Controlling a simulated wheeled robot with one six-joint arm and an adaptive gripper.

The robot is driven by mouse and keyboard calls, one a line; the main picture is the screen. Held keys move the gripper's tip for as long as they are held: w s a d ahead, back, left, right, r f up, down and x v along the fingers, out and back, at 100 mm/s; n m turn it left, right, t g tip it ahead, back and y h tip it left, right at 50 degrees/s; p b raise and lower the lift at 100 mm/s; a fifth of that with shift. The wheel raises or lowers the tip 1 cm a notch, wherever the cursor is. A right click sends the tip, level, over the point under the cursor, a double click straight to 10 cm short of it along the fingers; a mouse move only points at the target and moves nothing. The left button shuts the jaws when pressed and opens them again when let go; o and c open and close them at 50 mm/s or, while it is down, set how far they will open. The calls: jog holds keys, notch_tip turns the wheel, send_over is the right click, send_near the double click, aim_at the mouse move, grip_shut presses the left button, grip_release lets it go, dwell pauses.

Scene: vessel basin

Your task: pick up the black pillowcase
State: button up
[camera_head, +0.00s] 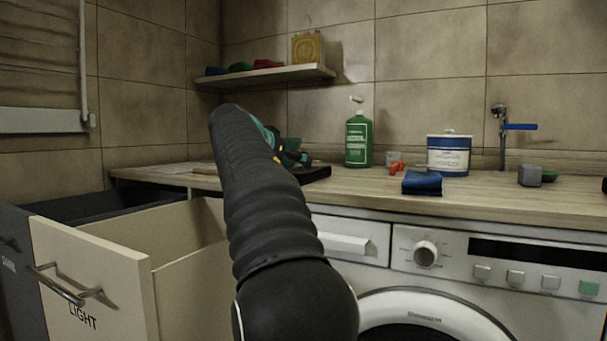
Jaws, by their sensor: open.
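A black folded cloth (316,173), which looks like the black pillowcase, lies flat on the wooden countertop (385,196) left of the green bottle. My arm reaches across the middle of the view and hides the counter behind it and perhaps part of the cloth. My gripper (298,158) shows only in part past the arm's right side, just above or behind the cloth. It is open. I cannot tell whether it touches the cloth.
A green bottle (359,140), red items (396,168), a blue folded cloth (422,183) and a blue-white tub (449,155) stand right of the black cloth. An open drawer (110,262) juts out at left. A shelf (266,76) hangs above. A washing machine (460,285) is below.

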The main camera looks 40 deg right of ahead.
aim_at(296, 166)
jog(key=shift+x, duration=2.6)
jog(key=shift+s, duration=0.2)
jog(key=c, duration=1.2)
jog(key=shift+o, duration=0.2)
